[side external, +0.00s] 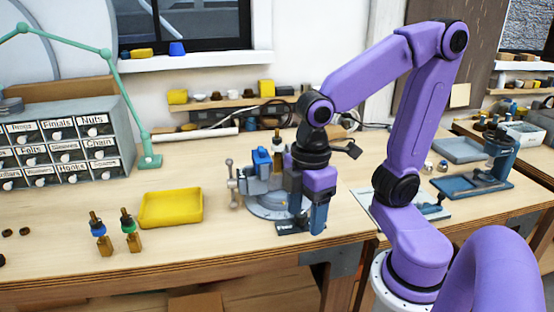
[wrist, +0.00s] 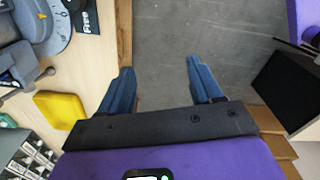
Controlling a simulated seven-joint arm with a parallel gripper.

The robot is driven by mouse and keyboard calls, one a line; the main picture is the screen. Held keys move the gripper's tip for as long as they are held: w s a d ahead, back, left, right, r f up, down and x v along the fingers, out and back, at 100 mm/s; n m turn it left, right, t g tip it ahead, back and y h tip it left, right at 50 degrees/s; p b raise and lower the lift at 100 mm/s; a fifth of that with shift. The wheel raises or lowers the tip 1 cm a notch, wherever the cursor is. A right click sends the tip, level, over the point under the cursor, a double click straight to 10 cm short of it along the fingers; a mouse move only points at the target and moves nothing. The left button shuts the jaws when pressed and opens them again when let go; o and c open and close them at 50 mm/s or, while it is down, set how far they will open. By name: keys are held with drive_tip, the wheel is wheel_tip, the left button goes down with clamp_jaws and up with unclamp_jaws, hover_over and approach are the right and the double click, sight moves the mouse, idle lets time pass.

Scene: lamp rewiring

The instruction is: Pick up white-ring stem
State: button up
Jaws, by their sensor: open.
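A blue-ring stem (side external: 99,232) and a green-ring stem (side external: 130,231) stand upright on the bench at the left. My gripper (side external: 305,225) is low at the front of the bench, just right of the vise. In the wrist view my gripper (wrist: 160,66) is open, with nothing between its blue fingers and the grey floor beyond the bench edge behind them.
A yellow tray (side external: 171,206) lies left of the vise. A labelled drawer cabinet (side external: 105,110) and a green lamp arm (side external: 130,90) stand at the back left. A blue-grey tray (side external: 462,150) lies on the right bench. The bench front between stems and vise is clear.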

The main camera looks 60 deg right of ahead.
drive_tip(key=w+d+r, duration=0.2)
drive_tip(key=w+r, duration=0.3)
drive_tip(key=w, duration=0.3)
wheel_tip(320, 180, up, 13)
hover_over(277, 138)
drive_tip(key=shift+n, duration=0.4)
wheel_tip(277, 138, down, 17)
drive_tip(key=shift+w+d+f, duration=0.1)
drive_tip(key=shift+w+d, duration=0.05)
clamp_jaws()
